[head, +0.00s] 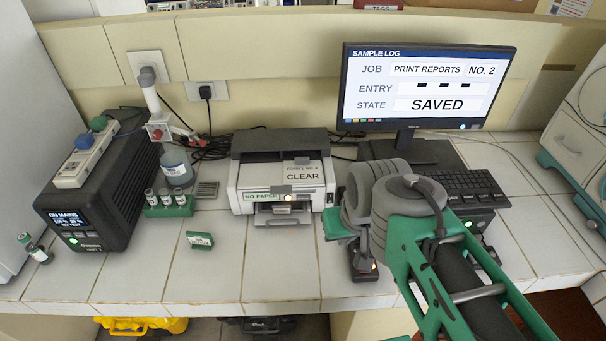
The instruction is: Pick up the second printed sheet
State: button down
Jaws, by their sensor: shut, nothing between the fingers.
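The printer (283,178) stands at the middle of the counter. A pale panel or sheet reading "NO. 2" and "CLEAR" (303,174) lies on its top right; I cannot tell which it is. A green "NO PAPER" label (262,196) shows on its front, beside a small light. The printer's output slot (283,213) is at the lower front; no separate printed sheet can be made out there. My gripper (336,224) is just right of the printer, shut and empty, mostly hidden behind my grey wrist joints.
A monitor (428,87) reads "PRINT REPORTS NO. 2, SAVED". A keyboard (466,187) lies behind my arm. A small dark device (363,266) sits near the front edge. Left are a vial rack (168,207), a green block (200,240) and a black unit (106,190). The tiles before the printer are clear.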

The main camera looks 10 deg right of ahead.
aim_at(303, 169)
jog(key=k, duration=1.3)
jog(key=u, duration=0.7)
jog(key=i, duration=0.55)
jog(key=u, duration=0.55)
jog(key=i, duration=0.75)
jog(key=z, duration=0.85)
jog(key=i, duration=0.5)
jog(key=z, duration=0.6)
